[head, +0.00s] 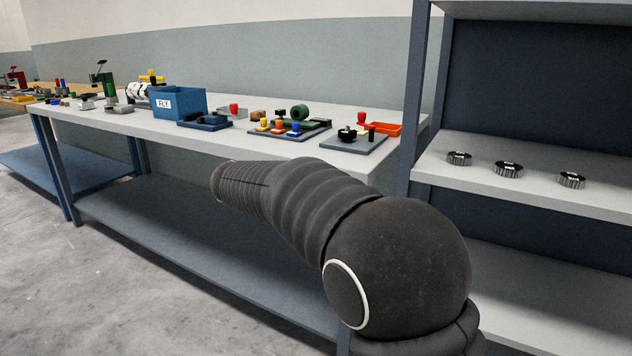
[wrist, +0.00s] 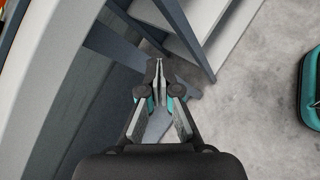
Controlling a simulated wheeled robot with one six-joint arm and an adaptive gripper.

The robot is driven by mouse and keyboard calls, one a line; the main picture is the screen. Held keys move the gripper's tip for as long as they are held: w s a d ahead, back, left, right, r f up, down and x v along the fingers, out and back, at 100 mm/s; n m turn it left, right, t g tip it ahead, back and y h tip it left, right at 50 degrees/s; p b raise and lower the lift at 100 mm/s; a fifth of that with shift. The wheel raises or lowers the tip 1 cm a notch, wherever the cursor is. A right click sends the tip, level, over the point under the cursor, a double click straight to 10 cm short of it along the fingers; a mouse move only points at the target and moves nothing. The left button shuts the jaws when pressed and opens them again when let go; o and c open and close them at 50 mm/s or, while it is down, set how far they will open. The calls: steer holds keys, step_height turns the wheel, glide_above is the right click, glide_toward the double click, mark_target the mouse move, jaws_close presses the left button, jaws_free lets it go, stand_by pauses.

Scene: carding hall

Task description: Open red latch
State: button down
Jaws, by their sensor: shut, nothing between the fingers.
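Several red parts show on the long workbench (head: 210,131) in the head view, and I cannot tell which one is the red latch. One red knob (head: 234,108) stands on a small base behind the dark blue fixture. Another red part (head: 361,118) is near the bench's right end, by an orange tray. A red device (head: 15,77) is on the far left table. My gripper (wrist: 158,66) is shut and empty in the wrist view, pointing down past the bench's edge over the floor. It does not show in the head view and is apart from all the red parts.
A blue bin (head: 180,103) labelled FLY stands on the bench among several fixtures. A dark-framed shelf on the right holds dark ring-shaped parts, one of them in the middle (head: 508,169). A teal-edged object (wrist: 311,88) stands on the floor at right.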

steer(key=s+d+f+m+y, duration=0.2)
steer(key=s+d+m, duration=0.4)
steer(key=s, duration=0.4)
steer(key=s+d+f+m+y, duration=0.2)
steer(key=s+d+m+y, duration=0.2)
steer(key=s, duration=0.7)
steer(key=s+d+f+m+y, duration=0.3)
steer(key=s+d+m, duration=0.5)
steer(key=s, duration=0.3)
steer(key=shift+s+y, duration=0.15)
steer(key=shift+y, duration=0.45)
